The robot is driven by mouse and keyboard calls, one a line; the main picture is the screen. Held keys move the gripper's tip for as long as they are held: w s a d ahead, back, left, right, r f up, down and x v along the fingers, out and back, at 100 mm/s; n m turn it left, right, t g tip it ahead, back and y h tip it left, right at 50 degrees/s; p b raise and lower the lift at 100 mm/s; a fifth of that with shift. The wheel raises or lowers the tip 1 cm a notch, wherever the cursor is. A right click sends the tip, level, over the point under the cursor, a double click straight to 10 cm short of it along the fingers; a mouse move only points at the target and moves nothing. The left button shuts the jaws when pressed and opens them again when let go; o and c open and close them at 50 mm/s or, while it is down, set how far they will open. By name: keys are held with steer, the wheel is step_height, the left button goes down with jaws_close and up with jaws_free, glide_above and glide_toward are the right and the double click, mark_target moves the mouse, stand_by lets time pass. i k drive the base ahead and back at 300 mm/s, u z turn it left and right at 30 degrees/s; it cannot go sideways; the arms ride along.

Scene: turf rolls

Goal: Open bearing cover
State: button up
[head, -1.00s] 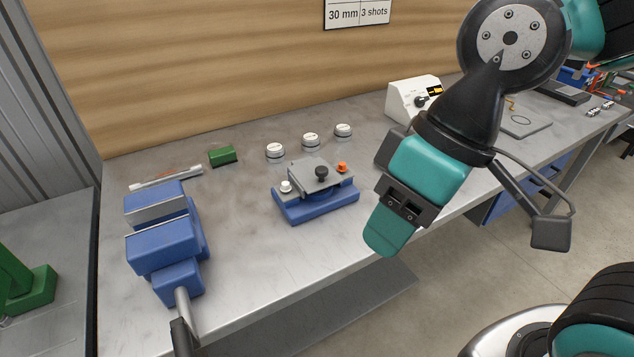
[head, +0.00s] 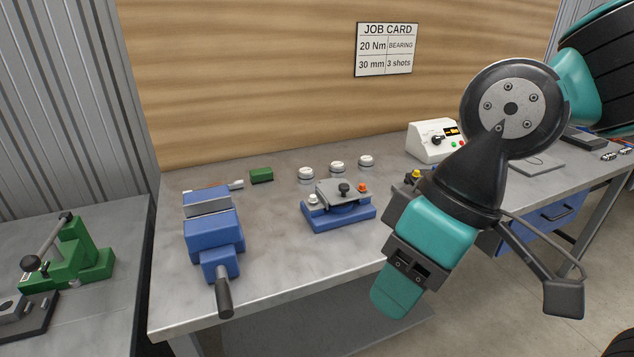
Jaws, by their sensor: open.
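The bearing fixture is a blue block (head: 338,219) on the bench in the head view. A grey cover plate (head: 328,193) lies on top of it.
A blue vise (head: 212,240) stands left of the fixture. Several white-capped cylinders (head: 337,168) and a green block (head: 261,175) lie behind. A white control box (head: 432,142) is at the back right. A job card (head: 387,49) hangs above. The bench front is clear.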

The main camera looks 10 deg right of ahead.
mark_target(332, 192)
steer(key=u, duration=0.2)
steer(key=i, duration=1)
steer(key=z, duration=0.5)
